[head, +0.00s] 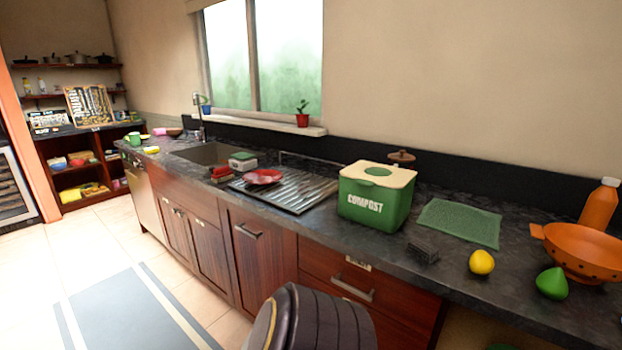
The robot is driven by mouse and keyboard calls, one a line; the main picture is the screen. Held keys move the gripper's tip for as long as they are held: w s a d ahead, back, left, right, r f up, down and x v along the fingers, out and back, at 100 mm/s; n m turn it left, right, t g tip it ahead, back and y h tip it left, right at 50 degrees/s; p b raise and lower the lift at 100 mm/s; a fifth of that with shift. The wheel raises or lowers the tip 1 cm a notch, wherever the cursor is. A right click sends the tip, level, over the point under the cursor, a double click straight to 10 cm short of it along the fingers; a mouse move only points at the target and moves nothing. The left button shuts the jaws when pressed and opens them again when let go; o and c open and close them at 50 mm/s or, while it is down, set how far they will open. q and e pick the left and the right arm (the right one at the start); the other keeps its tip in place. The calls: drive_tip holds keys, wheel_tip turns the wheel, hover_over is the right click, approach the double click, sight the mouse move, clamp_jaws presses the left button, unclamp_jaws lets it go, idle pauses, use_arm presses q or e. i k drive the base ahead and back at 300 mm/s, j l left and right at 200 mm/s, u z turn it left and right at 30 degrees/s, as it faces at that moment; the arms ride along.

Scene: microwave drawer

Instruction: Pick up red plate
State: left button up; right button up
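The red plate (263,177) lies on the ribbed metal drainboard (300,192) beside the sink, near the left end of the board. It looks flat and nothing covers it. Neither my left nor my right gripper shows in the head view, so I cannot see where they are relative to the plate.
A green compost bin (375,197) stands right of the drainboard. A small white-and-green box (242,160) and a red item (221,173) lie left of the plate. A green mat (459,223), lemon (482,262) and orange colander (582,254) are farther right. The floor is open at left.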

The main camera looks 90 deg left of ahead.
sight(266, 176)
drive_tip(key=k+j+u, duration=0.15)
drive_tip(key=u, duration=0.35)
drive_tip(key=j+u, duration=0.1)
drive_tip(key=u, duration=0.75)
drive_tip(key=i+j+u, duration=0.1)
drive_tip(key=u, duration=0.35)
drive_tip(key=j+u, duration=0.1)
drive_tip(key=u, duration=0.35)
drive_tip(key=i+u, duration=0.1)
drive_tip(key=u, duration=0.75)
